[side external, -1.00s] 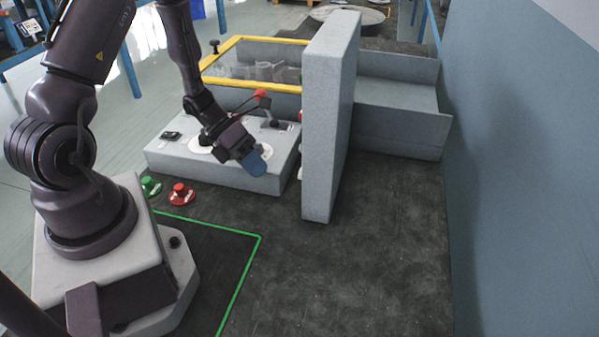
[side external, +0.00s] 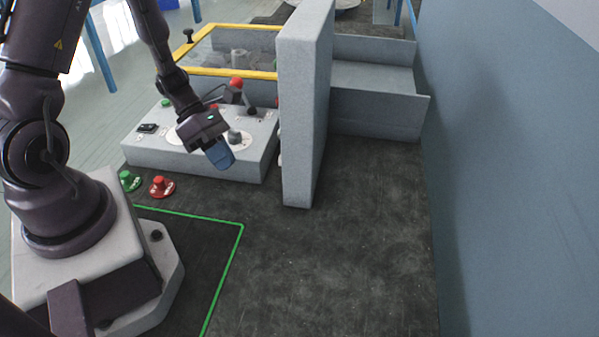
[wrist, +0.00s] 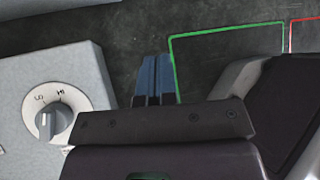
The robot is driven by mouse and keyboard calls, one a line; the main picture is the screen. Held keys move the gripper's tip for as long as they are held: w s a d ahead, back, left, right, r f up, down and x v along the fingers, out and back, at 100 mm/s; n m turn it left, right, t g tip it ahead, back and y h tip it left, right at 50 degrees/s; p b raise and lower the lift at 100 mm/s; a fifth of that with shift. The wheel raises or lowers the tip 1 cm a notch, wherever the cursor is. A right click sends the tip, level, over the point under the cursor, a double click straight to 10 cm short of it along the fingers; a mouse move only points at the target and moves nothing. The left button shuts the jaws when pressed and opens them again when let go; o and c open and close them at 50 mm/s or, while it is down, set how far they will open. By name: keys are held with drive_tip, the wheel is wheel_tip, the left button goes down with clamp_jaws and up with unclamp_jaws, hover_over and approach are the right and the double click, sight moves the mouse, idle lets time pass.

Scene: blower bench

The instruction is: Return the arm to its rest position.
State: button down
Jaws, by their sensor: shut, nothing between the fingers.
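My gripper (side external: 219,153) has blue fingers, shut with nothing between them. In the side external view it hangs tilted downward just over the front edge of the grey control box (side external: 200,165). In the wrist view the blue fingers (wrist: 154,80) point at the dark bench top, between the control box (wrist: 75,75) at left and the green outline (wrist: 215,32). A dial knob (wrist: 47,122) on a white disc with markings shows on the box there. The fingers appear clear of the knob.
A green button (side external: 129,181) and a red button (side external: 162,187) sit on the bench before the box. A tall grey panel (side external: 305,110) stands right of the box. A yellow-framed clear box (side external: 225,72) is behind. The front right bench (side external: 350,250) is clear.

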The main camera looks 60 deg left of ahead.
drive_tip(key=s+d+r+m+t+y, duration=0.1)
drive_tip(key=s+d+r+m+y, duration=0.1)
drive_tip(key=r+m, duration=0.6)
drive_tip(key=s+d+r+m+t+y, duration=0.1)
drive_tip(key=s+d+r+m+y, duration=0.1)
drive_tip(key=r+m, duration=0.7)
drive_tip(key=s+d+r+m+t+y, duration=0.1)
drive_tip(key=s+d+r+m+y, duration=0.1)
drive_tip(key=r+m, duration=0.6)
drive_tip(key=d+m+y, duration=0.1)
drive_tip(key=m+y, duration=0.1)
drive_tip(key=m, duration=0.1)
drive_tip(key=shift+s+r, duration=0.25)
drive_tip(key=shift+s, duration=0.05)
